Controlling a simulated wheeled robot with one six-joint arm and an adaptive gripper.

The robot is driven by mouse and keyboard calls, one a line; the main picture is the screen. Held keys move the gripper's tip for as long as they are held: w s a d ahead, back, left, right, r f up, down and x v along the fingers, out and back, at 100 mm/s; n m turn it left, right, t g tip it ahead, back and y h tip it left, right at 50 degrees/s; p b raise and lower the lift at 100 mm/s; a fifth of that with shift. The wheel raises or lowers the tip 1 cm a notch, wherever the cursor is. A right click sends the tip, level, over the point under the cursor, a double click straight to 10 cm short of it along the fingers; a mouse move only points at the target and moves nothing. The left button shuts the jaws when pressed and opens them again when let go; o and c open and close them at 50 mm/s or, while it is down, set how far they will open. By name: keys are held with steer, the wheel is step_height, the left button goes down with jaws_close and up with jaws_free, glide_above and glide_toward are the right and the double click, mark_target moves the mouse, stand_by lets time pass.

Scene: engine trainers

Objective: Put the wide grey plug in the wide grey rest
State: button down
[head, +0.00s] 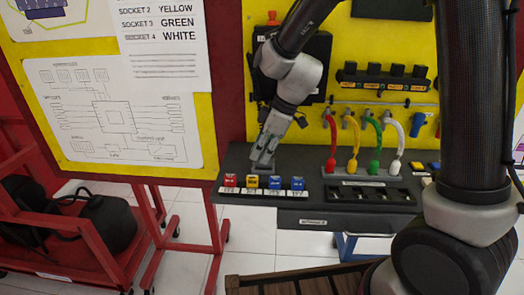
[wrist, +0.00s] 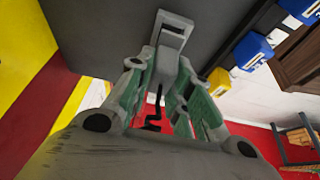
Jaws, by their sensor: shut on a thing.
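My gripper (head: 266,148) is low over the left end of the dark bench, its fingers pointing down. In the wrist view my gripper (wrist: 160,85) has its green-padded fingers on either side of a grey piece, which I take for the wide grey plug (wrist: 167,62). The plug's far end reaches past the fingertips toward the dark bench surface. In the head view a small grey shape (head: 262,166) shows under the fingertips. I cannot tell whether it is the plug or the wide grey rest, nor whether the plug touches the bench or a rest.
Red (head: 230,181), yellow (head: 252,182) and blue (head: 275,183) blocks line the bench's front edge, close to my gripper. Red, yellow, green and white (head: 393,166) cabled plugs stand to the right. A yellow panel with dark modules (head: 380,80) rises behind.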

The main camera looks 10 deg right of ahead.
steer(key=shift+f, duration=0.9)
stand_by(0.3)
steer(key=c, duration=1.5)
jaws_free()
steer(key=shift+c, duration=0.2)
steer(key=shift+r, duration=0.15)
steer(key=shift+v, duration=2.65)
steer(key=shift+a, duration=0.2)
steer(key=shift+r, duration=0.85)
steer(key=o, duration=0.6)
